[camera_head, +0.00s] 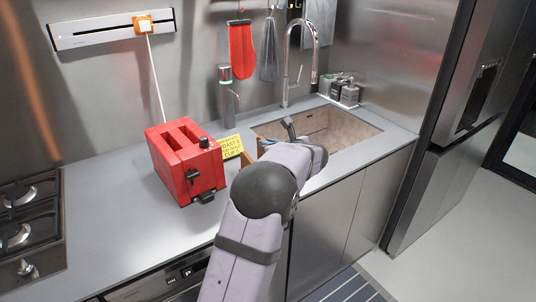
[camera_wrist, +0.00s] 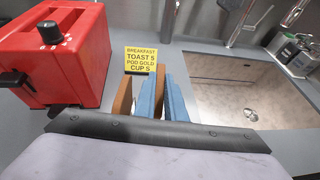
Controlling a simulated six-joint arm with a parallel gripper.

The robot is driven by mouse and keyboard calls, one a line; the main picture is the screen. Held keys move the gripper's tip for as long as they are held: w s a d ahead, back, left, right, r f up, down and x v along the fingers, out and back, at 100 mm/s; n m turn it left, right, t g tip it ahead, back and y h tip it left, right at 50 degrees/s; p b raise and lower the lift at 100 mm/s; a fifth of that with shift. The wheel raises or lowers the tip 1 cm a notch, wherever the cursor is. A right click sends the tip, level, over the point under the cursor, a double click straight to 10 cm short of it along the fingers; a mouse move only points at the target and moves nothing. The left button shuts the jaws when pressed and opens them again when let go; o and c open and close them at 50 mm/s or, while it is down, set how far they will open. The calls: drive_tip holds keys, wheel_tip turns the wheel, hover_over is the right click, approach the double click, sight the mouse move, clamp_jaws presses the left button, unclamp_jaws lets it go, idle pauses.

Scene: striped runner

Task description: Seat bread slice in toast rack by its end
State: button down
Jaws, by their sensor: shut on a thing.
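My gripper (camera_wrist: 163,90) shows in the wrist view as two close-set blue fingers above the counter. Brown upright pieces (camera_wrist: 123,97) stand close to the left of the fingers. They look like part of the toast rack, but I cannot tell this for certain. A little of this brown also shows in the head view (camera_head: 248,155), beside my arm. My arm and the dark bar in front hide the lower parts, so contact and seating cannot be seen.
A red toaster (camera_head: 184,163) stands left of the brown pieces. A yellow sign (camera_head: 231,146) stands just behind them. The sink (camera_head: 325,130) is to the right, with a tall tap. The grey counter (camera_head: 115,235) is clear between hob and toaster.

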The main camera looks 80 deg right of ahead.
drive_tip(key=shift+f, duration=1.85)
drive_tip(key=shift+f, duration=0.25)
drive_tip(key=c, duration=1.8)
unclamp_jaws()
drive_tip(key=shift+r, duration=0.1)
drive_tip(key=shift+r+p, duration=0.2)
drive_tip(key=shift+p, duration=0.1)
drive_tip(key=shift+s+a, duration=0.2)
drive_tip(key=shift+b+v, duration=1.3)
drive_tip(key=shift+v, duration=2.15)
